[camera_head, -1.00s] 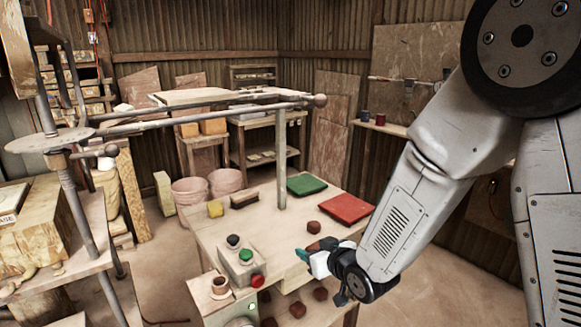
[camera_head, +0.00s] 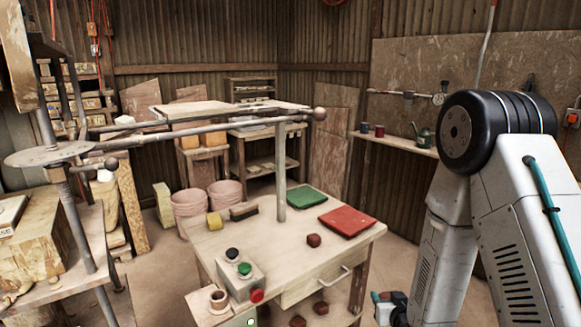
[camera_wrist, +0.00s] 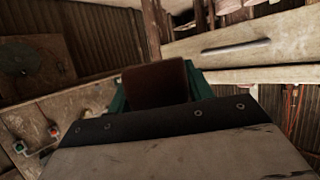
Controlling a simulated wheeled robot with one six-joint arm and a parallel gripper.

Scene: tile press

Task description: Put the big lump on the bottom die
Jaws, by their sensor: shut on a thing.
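A dark red-brown lump (camera_wrist: 155,85) is between the teal jaws of my gripper (camera_wrist: 157,88) in the wrist view. The jaws are shut on it from both sides. In the head view my gripper (camera_head: 385,304) is low, right of the wooden bench, and the lump in it cannot be made out. Another dark red lump (camera_head: 314,240) lies on the bench top. Two more lumps (camera_head: 297,320) (camera_head: 321,307) show below the bench top. I cannot clearly pick out the bottom die; a tan block (camera_head: 45,245) stands at the left by the press posts.
The bench (camera_head: 350,250) bears a control box (camera_head: 240,282) with buttons, a red slab (camera_head: 347,222), a green slab (camera_head: 306,196) and a yellow piece (camera_head: 214,221). A long bar (camera_head: 230,124) ending in a ball crosses above. Pink tubs (camera_head: 225,195) stand behind. Floor shows at right.

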